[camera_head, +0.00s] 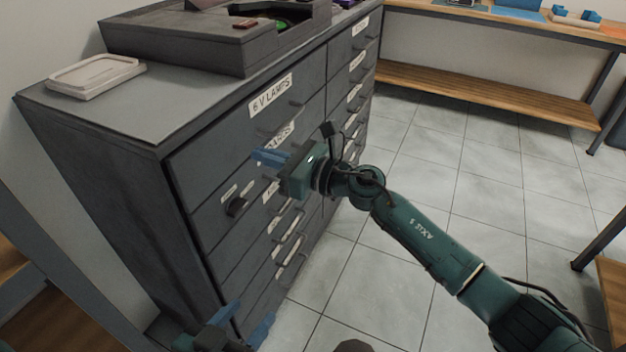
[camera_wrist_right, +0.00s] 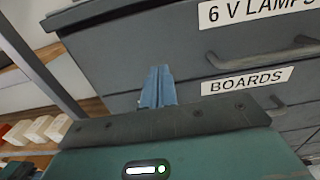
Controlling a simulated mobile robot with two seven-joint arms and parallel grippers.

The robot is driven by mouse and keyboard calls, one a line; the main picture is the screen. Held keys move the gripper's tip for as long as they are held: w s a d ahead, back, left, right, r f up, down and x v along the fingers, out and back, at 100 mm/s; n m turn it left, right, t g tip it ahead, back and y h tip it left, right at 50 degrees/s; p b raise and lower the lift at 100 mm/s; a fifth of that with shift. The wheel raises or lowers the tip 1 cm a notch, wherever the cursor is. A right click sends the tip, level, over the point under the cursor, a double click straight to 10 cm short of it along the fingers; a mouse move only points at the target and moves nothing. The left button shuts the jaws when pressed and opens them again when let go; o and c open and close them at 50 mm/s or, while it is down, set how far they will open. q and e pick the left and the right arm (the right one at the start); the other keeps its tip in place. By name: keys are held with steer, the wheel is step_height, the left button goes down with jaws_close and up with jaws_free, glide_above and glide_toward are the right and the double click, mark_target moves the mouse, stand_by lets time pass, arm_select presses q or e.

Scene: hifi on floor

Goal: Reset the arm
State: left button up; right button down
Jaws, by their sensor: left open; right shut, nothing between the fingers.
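My right arm comes in from the lower right in the head view, and its gripper (camera_head: 268,157) is in front of the upper drawers of the grey cabinet (camera_head: 85,180). Its blue fingers are shut with nothing between them. In the right wrist view the closed fingers (camera_wrist_right: 158,88) point at the drawer fronts, beside the labels "6 V LAMPS" and "BOARDS". I cannot tell whether they touch the cabinet. My left gripper (camera_head: 238,330) is at the bottom edge of the head view, low by the cabinet's near corner. Its blue fingers are apart and it looks empty.
A wooden workbench (camera_head: 500,15) with a lower shelf (camera_head: 480,92) runs along the back wall. The tiled floor (camera_head: 430,150) right of the cabinet is clear.

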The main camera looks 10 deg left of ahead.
steer(key=s+d+f+n+t+h, duration=0.3)
steer(key=s+d+f+n+h, duration=0.1)
steer(key=s+d+n, duration=0.5)
steer(key=s+d+f+n+t+h, duration=0.2)
steer(key=s+d+f+n+h, duration=0.25)
steer(key=s+d+n, duration=0.4)
steer(key=s+d+f+n+t+h, duration=0.3)
steer(key=s+d+f+n+h, duration=0.25)
steer(key=d, duration=0.55)
arm_select(q)
steer(key=r+g+p, duration=0.1)
steer(key=p, duration=0.4)
steer(key=r+g+p, duration=0.1)
steer(key=r+p, duration=0.1)
steer(key=p, duration=0.3)
steer(key=r+g+y+p, duration=0.1)
steer(key=p, duration=0.5)
steer(key=shift+w+a+r+m, duration=0.15)
steer(key=shift+w+r+m, duration=0.2)
steer(key=shift+r+m, duration=0.05)
arm_select(e)
steer(key=r+g, duration=0.1)
steer(key=r+n+g, duration=0.1)
steer(key=r, duration=0.1)
steer(key=r+g, duration=0.1)
steer(key=r, duration=0.1)
steer(key=shift+s+d+n, duration=0.2)
steer(key=shift+s+n, duration=0.2)
